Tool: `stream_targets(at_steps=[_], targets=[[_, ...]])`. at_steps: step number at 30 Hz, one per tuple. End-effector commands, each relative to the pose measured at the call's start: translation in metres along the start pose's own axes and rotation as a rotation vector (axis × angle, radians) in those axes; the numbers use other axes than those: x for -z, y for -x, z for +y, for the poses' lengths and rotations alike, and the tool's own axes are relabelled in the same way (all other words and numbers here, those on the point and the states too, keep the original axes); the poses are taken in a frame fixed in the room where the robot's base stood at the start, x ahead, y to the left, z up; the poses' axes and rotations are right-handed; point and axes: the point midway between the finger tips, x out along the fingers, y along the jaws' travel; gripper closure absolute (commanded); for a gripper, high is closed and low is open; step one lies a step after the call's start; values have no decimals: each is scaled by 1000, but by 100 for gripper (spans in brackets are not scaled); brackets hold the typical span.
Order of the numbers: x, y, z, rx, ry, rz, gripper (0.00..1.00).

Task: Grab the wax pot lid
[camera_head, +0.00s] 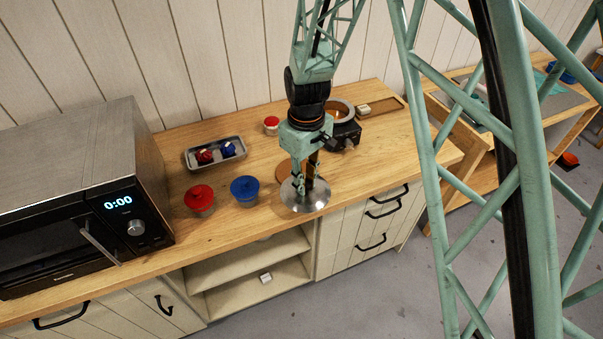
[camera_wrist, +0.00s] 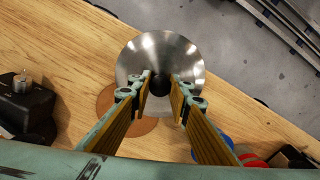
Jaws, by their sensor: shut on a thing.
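The wax pot lid (camera_head: 304,201) is a shiny round metal disc with a dark knob at its middle. It also shows in the wrist view (camera_wrist: 195,58), below my gripper. My gripper (camera_head: 304,188) is shut on the lid's knob, one finger on each side; in the wrist view the fingertips (camera_wrist: 162,83) flank the dark knob. The lid hangs near the counter's front edge and covers part of a brown round mat (camera_wrist: 126,122). Whether the lid touches the counter I cannot tell. A black warmer (camera_head: 346,132) with a round pot in it stands behind my gripper.
A microwave (camera_head: 75,190) fills the left end. The wooden counter (camera_head: 365,185) is bare to the right.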

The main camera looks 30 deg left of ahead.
Motion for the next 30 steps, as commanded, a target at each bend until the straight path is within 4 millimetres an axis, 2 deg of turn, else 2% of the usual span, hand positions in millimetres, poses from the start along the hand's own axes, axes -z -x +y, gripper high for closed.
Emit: stream_targets(at_steps=[3, 12, 30], targets=[[-14, 1, -8, 1, 0, -1, 100], [-31, 4, -18, 0, 0, 0, 100], [-33, 4, -19, 0, 0, 0, 100]])
